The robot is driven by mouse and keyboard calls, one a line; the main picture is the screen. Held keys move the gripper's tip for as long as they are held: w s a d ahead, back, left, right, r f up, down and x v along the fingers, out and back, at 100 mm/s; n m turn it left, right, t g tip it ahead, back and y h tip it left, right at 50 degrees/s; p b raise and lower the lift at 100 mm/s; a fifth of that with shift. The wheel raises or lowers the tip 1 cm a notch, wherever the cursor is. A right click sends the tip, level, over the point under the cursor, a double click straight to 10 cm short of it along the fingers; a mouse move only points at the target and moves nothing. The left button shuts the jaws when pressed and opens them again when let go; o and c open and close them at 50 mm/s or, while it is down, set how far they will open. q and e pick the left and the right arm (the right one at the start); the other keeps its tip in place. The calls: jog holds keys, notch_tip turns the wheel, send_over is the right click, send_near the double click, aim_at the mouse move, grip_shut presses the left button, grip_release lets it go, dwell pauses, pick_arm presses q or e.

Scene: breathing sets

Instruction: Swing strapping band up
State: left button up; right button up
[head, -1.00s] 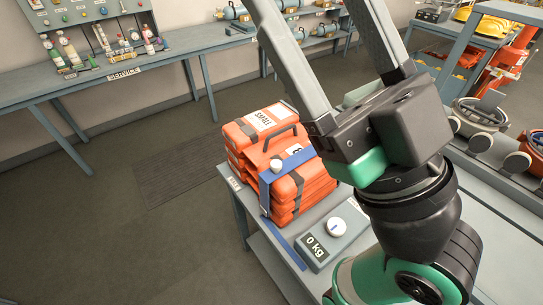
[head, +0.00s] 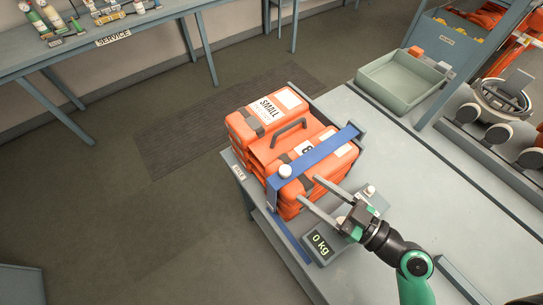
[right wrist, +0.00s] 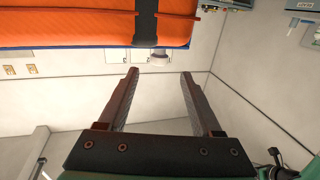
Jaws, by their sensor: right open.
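A stack of orange cases (head: 275,135) stands at the table's left end. A blue strapping band (head: 318,152) lies across its top and bends down at the front left corner, near a white knob (head: 285,171). A blue strip (head: 290,238) hangs below, by the table edge. My right gripper (head: 309,188) is open and empty, its fingers pointing at the front side of the stack. My left gripper is not in view.
A scale (head: 325,243) reading 0 kg is close under my right gripper. A green-grey tray (head: 400,82) is at the table's back. The grey tabletop (head: 420,165) right of the stack is mostly clear. A service bench (head: 150,22) stands at the far left.

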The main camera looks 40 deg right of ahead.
aim_at(275, 170)
jog(key=w+p, duration=0.1)
jog(key=w, duration=0.2)
jog(key=w+p, duration=0.1)
jog(key=w, duration=0.3)
jog(key=w+a+p, duration=0.1)
jog(key=w, duration=0.3)
jog(key=shift+w+r+p, duration=0.1)
jog(key=shift+w+p, duration=0.1)
jog(key=shift+p, duration=0.2)
jog(key=shift+w, duration=0.2)
jog(key=shift+c, duration=0.2)
grip_shut()
dwell(0.5)
